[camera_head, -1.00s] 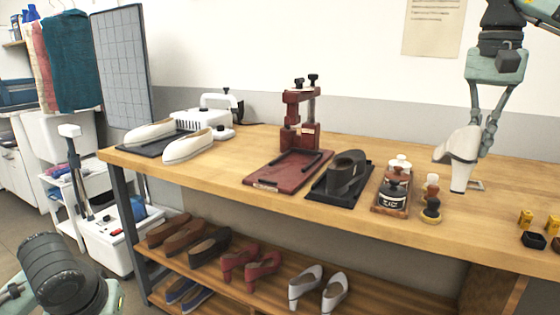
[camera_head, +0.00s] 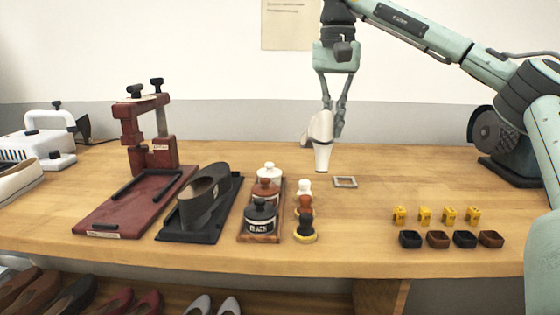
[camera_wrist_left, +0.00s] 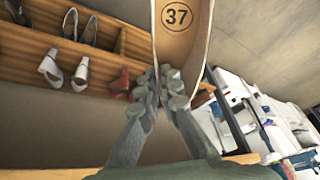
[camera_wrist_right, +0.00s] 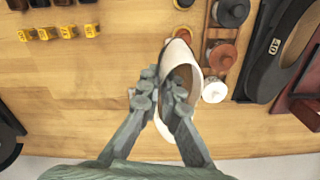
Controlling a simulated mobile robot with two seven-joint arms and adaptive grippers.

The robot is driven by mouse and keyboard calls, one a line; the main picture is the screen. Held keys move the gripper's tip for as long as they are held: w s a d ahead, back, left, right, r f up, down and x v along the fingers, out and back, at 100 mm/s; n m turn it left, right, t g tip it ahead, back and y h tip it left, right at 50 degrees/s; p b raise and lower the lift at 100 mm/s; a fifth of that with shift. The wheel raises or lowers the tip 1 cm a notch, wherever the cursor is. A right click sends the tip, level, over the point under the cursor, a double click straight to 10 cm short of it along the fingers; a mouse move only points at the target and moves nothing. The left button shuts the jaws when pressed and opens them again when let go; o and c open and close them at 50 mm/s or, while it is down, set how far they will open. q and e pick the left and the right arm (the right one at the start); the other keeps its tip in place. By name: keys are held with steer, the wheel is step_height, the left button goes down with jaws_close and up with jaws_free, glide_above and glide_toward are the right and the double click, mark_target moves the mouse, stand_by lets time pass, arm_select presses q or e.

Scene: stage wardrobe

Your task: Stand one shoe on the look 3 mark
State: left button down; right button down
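My right gripper (camera_head: 335,125) is shut on a white heeled shoe (camera_head: 318,140), held upright above the table. In the right wrist view the fingers (camera_wrist_right: 163,92) pinch one side wall of the shoe (camera_wrist_right: 186,48). A small grey square frame (camera_head: 345,182) lies on the table just right of and below the held white shoe. No look 3 label is readable.
Left of the held shoe stand polish jars (camera_head: 261,216), brushes (camera_head: 305,228), a black tray with a dark shoe form (camera_head: 205,195) and a red press (camera_head: 150,130). Yellow markers (camera_head: 424,215) and small dark bowls (camera_head: 438,240) are at right. More shoes (camera_head: 112,300) sit on the lower shelf.

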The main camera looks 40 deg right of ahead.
steer(key=shift+w+d+f, duration=1.2)
steer(key=shift+d+f, duration=0.3)
steer(key=shift+f, duration=0.35)
steer(key=shift+w+d+f, duration=1.25)
steer(key=shift+d+f, duration=0.25)
steer(key=shift+f, duration=0.3)
steer(key=shift+w+d+f, duration=1.2)
steer(key=shift+d+f, duration=0.3)
steer(key=shift+f, duration=0.35)
steer(key=c, duration=1.7)
jaws_free()
